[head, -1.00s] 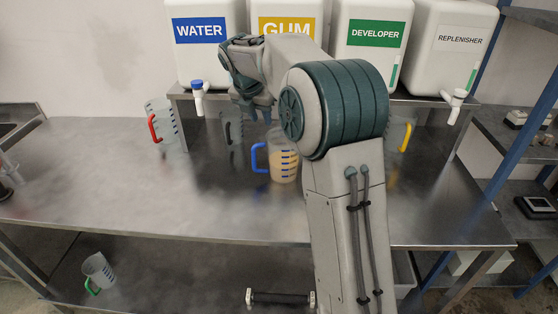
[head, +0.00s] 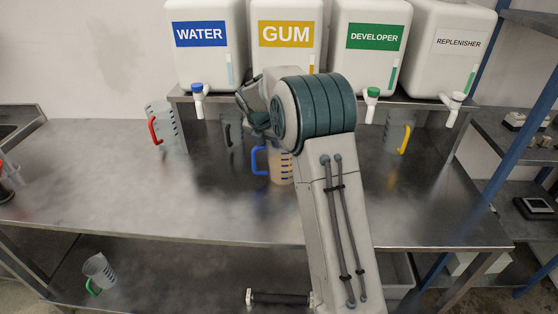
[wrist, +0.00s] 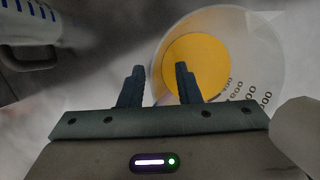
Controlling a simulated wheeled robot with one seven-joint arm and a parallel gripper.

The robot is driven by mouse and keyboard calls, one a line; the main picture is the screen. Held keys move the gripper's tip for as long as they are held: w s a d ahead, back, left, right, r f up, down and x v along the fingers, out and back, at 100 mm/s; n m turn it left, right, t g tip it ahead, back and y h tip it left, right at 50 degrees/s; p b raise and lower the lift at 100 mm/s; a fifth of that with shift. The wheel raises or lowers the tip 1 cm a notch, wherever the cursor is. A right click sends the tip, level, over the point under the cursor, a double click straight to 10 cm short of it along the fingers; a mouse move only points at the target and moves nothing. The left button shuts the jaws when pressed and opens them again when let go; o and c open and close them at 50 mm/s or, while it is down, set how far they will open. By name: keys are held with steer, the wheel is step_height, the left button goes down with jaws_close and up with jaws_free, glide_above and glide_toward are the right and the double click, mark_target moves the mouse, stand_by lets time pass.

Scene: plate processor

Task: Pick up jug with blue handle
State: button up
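The jug with the blue handle (head: 281,168) stands on the steel table, with tan liquid in it and its handle to the left.
Jugs with red (head: 163,122), dark (head: 231,130) and yellow (head: 399,131) handles stand near the raised shelf. Another jug (wrist: 30,25) shows in the wrist view. A green-handled jug (head: 99,268) is on the lower shelf. White tanks (head: 290,65) line the back. The table's front left is clear.

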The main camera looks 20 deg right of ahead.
jaws_close()
stand_by(1.4)
